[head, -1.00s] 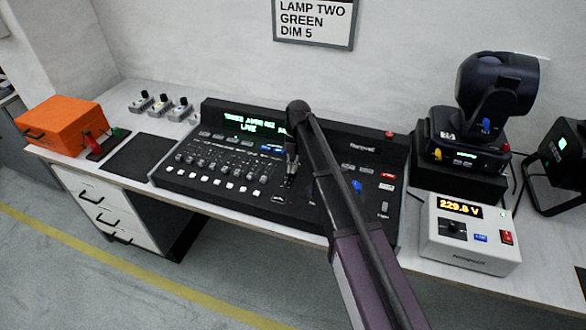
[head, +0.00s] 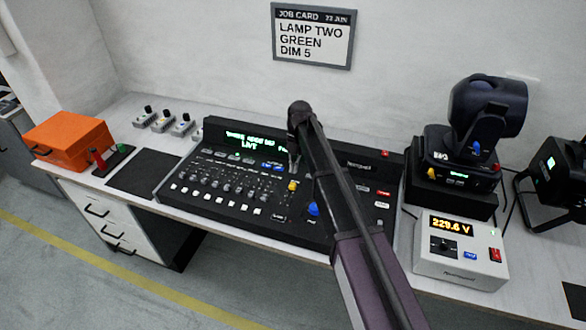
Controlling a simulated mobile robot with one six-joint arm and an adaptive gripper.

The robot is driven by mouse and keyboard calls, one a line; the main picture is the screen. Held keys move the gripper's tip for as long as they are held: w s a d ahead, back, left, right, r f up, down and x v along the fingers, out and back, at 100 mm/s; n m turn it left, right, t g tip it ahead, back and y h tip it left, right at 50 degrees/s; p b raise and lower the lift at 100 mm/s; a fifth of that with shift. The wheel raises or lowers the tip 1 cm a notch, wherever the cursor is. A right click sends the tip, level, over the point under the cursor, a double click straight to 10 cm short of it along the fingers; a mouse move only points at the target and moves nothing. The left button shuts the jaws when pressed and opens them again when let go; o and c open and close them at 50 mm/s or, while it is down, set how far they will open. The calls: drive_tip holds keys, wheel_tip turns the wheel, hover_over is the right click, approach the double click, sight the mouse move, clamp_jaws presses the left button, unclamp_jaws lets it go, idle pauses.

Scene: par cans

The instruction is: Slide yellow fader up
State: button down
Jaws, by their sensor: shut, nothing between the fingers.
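The black lighting console (head: 190,203) lies on the bench with a lit green display. The yellow fader cap (head: 292,186) shows on its panel, right of the rows of small knobs. My gripper (head: 293,168) is shut and empty. It points down over the console, with its fingertips just beyond the yellow cap on the display side. I cannot tell whether the fingertips touch the cap or the panel. My arm hides part of the console's right half.
A blue knob (head: 313,208) sits close right of the yellow cap. A white power unit (head: 460,266) and a moving-head lamp (head: 485,110) stand at the right. An orange case (head: 68,138) is at the far left. A job card (head: 313,38) hangs on the wall.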

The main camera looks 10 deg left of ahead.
drive_tip(key=shift+p+v, duration=1.05)
drive_tip(key=shift+v, duration=0.4)
drive_tip(key=s+d+m, duration=0.2)
drive_tip(key=d+m, duration=0.3)
drive_tip(key=d, duration=0.2)
drive_tip(key=s+d+m+t, duration=0.1)
drive_tip(key=s+d+m, duration=0.1)
drive_tip(key=d+m, duration=0.4)
drive_tip(key=s+d+m, duration=0.3)
drive_tip(key=d+m, duration=0.3)
drive_tip(key=d, duration=0.1)
drive_tip(key=shift+d+f+t, duration=0.3)
drive_tip(key=shift+f+t, duration=0.05)
drive_tip(key=shift+t, duration=0.05)
drive_tip(key=s+d+m+t, duration=0.2)
drive_tip(key=s+d+m, duration=0.9)
drive_tip(key=d+m, duration=0.4)
drive_tip(key=shift+d+f+m, duration=0.15)
drive_tip(key=shift+m, duration=1.35)
